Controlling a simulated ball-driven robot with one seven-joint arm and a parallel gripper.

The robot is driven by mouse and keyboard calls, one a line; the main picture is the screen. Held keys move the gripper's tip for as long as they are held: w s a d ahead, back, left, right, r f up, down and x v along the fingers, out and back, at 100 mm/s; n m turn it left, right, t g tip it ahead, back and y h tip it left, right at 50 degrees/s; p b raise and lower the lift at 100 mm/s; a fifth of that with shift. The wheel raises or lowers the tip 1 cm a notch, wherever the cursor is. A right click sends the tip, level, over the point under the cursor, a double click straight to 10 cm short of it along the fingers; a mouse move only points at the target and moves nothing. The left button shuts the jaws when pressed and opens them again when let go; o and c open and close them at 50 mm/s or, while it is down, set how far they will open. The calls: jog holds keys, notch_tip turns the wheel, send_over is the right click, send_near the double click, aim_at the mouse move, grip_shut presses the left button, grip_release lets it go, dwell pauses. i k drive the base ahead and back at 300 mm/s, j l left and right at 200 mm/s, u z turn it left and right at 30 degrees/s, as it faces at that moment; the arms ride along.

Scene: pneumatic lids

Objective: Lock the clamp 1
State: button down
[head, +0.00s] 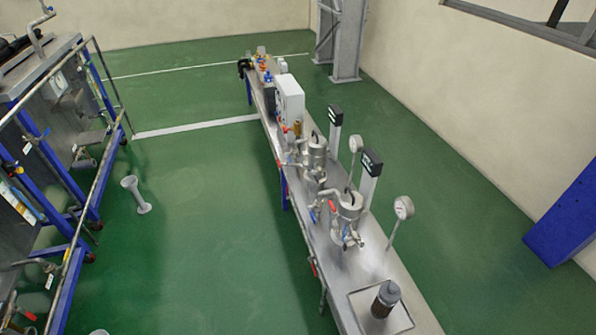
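Two steel vessels stand on a long metal bench; the nearer vessel (348,206) is right of the picture's middle, and the farther vessel (317,148) is just behind it. Small red and blue fittings show around both. The clamps are too small to make out, so I cannot tell which is clamp 1 or whether any is locked. My gripper is not in view.
The metal bench (372,265) also carries dial gauges (403,207), black-headed posts (371,163), a white cabinet (290,98) and a dark cylinder (385,299). A blue-framed machine (55,165) stands left. Green floor between is mostly clear, except a grey stand (135,194).

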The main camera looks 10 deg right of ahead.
aim_at(287, 163)
jog(key=i+j, duration=0.15)
jog(key=j, duration=0.2)
jog(key=i+j+z, duration=0.1)
jog(key=j, duration=0.25)
jog(key=i+j, duration=0.15)
jog(key=j, duration=0.2)
jog(key=i+j+z, duration=0.1)
jog(key=j, duration=0.25)
jog(key=i+j+u, duration=0.1)
jog(key=i+j, duration=0.25)
jog(key=i, duration=0.15)
jog(key=i+j, duration=0.3)
jog(key=i, duration=0.2)
jog(key=i+j+u, duration=0.15)
jog(key=i+j, duration=0.15)
jog(key=i, duration=0.2)
jog(key=i+j+u, duration=0.1)
jog(key=i+j, duration=0.15)
jog(key=i, duration=0.3)
